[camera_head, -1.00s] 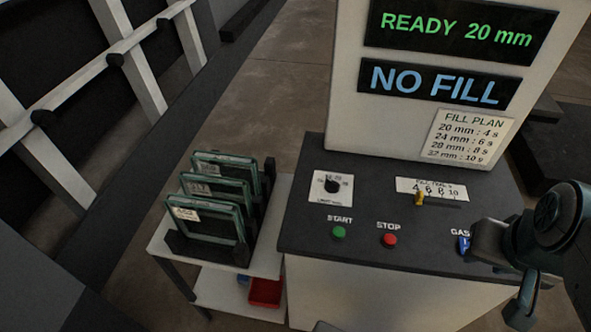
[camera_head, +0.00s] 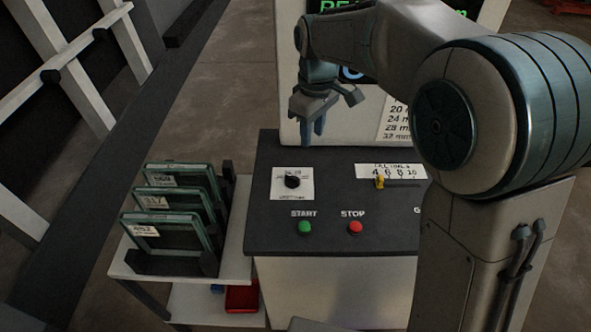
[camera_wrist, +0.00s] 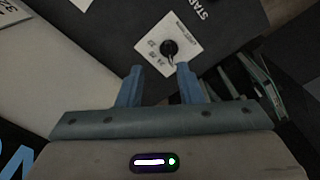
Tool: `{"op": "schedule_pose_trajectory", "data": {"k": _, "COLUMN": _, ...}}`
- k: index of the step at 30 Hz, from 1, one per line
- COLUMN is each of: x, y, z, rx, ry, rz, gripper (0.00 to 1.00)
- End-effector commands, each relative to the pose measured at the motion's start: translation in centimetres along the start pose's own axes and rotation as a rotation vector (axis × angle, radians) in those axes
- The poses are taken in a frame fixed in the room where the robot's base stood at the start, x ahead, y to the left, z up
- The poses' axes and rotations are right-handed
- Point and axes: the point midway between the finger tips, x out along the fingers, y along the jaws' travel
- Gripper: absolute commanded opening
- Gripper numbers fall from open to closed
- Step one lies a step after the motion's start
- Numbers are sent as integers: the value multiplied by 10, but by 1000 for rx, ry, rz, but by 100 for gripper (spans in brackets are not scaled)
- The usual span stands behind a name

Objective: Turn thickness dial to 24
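The thickness dial is a black round knob (camera_head: 292,182) on a white plate, at the left of the dark console top. It also shows in the wrist view (camera_wrist: 169,47), beyond my fingertips and roughly between them. The small marks on its plate are too blurred to read surely. My gripper (camera_head: 314,128) hangs above and behind the dial in the head view, fingers pointing down. In the wrist view my gripper (camera_wrist: 160,70) has its two blue fingers apart with nothing between them. It does not touch the dial.
A green START button (camera_head: 305,228) and red STOP button (camera_head: 355,228) sit in front of the dial. A yellow lever (camera_head: 380,182) is to the right. Framed glass panels (camera_head: 165,230) stand on a side rack at left. My arm hides much of the display panel.

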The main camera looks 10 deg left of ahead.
Motion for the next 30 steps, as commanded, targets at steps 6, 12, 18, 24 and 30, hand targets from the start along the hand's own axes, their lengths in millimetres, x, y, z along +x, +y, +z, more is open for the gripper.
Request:
{"op": "schedule_pose_trajectory", "data": {"k": 6, "x": 20, "y": -11, "z": -39, "rx": -129, "ry": -31, "rz": -17, "gripper": 33}}
{"op": "schedule_pose_trajectory", "data": {"k": 12, "x": 35, "y": -13, "z": -43, "rx": -146, "ry": -35, "rz": -20, "gripper": 33}}
{"op": "schedule_pose_trajectory", "data": {"k": 18, "x": 74, "y": -14, "z": -40, "rx": -143, "ry": -38, "rz": -22, "gripper": 33}}
{"op": "schedule_pose_trajectory", "data": {"k": 24, "x": 116, "y": -15, "z": -39, "rx": -143, "ry": -37, "rz": -21, "gripper": 33}}
{"op": "schedule_pose_trajectory", "data": {"k": 30, "x": 146, "y": -15, "z": -38, "rx": -143, "ry": -34, "rz": -20, "gripper": 33}}
